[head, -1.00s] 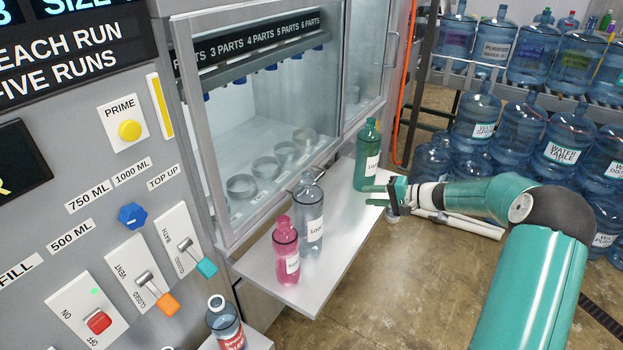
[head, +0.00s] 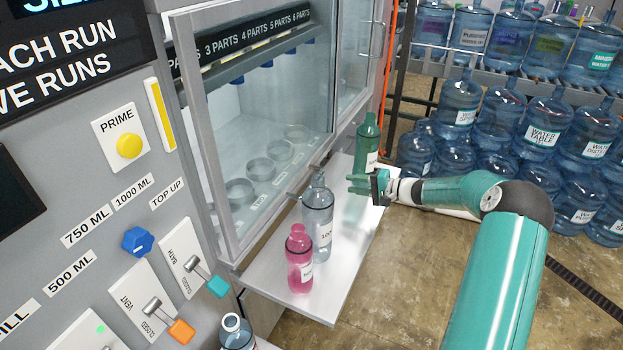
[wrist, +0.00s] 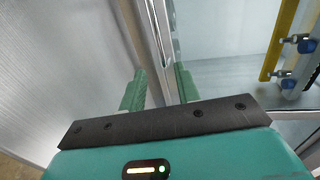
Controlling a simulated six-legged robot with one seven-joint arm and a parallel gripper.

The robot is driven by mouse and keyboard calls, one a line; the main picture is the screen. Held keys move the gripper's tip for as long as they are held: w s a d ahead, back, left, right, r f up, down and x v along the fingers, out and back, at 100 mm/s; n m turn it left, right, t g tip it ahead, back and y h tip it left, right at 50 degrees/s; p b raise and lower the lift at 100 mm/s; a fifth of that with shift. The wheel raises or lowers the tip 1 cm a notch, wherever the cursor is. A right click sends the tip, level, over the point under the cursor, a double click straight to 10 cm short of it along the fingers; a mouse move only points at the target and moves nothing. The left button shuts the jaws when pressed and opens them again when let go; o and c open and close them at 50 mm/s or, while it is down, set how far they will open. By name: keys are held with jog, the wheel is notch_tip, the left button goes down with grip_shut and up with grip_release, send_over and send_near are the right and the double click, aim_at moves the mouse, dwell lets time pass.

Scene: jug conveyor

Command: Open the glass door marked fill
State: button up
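A framed glass door (head: 260,150) covers the lit filling bay and looks shut; I cannot read a fill mark on it. A second glass panel (head: 352,60) stands to its right with a vertical handle. My gripper (head: 356,183) is open and empty, above the metal shelf, between the green bottle and the clear bottle. In the wrist view my two green fingers (wrist: 161,90) are apart, with a metal frame edge and a slim bar just beyond them. I cannot tell whether they touch it.
A pink bottle (head: 299,260), a clear bottle (head: 318,215) and a green bottle (head: 367,140) stand on the shelf (head: 345,245) before the door. A control panel with levers (head: 208,278) is at left. Water jugs (head: 500,130) fill racks at right.

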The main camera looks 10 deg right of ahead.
jog(key=x, duration=1.3)
jog(key=shift+w+a, duration=0.15)
jog(key=shift+a, duration=0.15)
jog(key=shift+f, duration=0.1)
grip_shut()
